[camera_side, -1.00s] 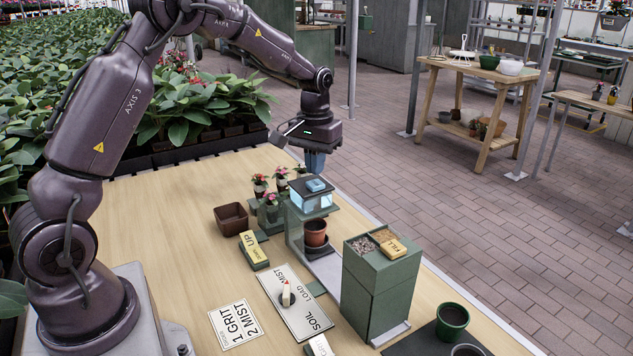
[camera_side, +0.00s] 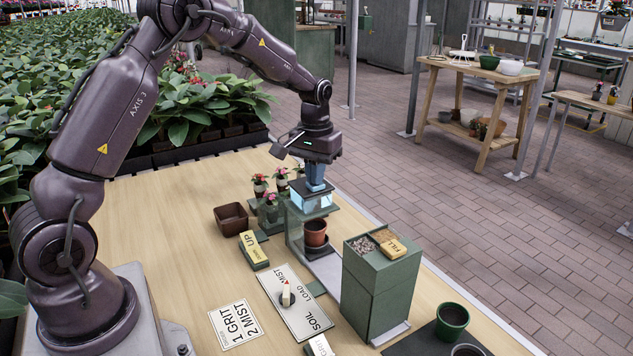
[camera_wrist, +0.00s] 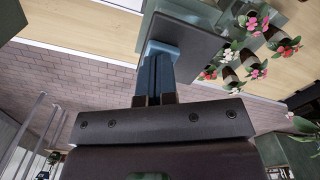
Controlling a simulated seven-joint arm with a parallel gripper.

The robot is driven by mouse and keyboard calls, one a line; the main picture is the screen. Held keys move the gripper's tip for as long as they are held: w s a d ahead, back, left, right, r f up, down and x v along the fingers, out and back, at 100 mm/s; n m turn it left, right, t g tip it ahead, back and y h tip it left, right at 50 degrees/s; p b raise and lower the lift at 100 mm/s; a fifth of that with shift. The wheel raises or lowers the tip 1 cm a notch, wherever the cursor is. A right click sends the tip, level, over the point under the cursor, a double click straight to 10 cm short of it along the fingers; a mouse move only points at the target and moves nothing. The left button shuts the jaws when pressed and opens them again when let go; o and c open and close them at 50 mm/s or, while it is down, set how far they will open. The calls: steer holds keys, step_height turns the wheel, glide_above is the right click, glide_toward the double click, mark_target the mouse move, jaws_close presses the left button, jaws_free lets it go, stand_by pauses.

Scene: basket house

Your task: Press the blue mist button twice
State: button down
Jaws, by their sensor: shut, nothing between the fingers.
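The mist station (camera_side: 296,222) is a green stand with a pale blue lit box at its top. Its blue mist button sits on the dark top; my fingertips cover most of it in the side view, and its edge (camera_wrist: 174,47) shows past the fingers in the wrist view. My gripper (camera_side: 315,184) is shut and empty, pointing down with its blue fingertips at the button. They look in contact; how far the button is pressed cannot be told. A terracotta pot (camera_side: 316,232) stands under the box.
A dial plate (camera_side: 305,318) marked MIST, LOAD and SOIL lies in front, near a 1 GRIT, 2 MIST card (camera_side: 236,324). A green grit dispenser (camera_side: 376,290) stands right. Flowering plants (camera_side: 261,184) stand close behind left of the station. A brown tray (camera_side: 231,218) sits left.

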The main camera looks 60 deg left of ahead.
steer(key=shift+f, duration=0.4)
steer(key=shift+r, duration=1.5)
stand_by(0.4)
step_height(320, 180, up, 6)
stand_by(0.5)
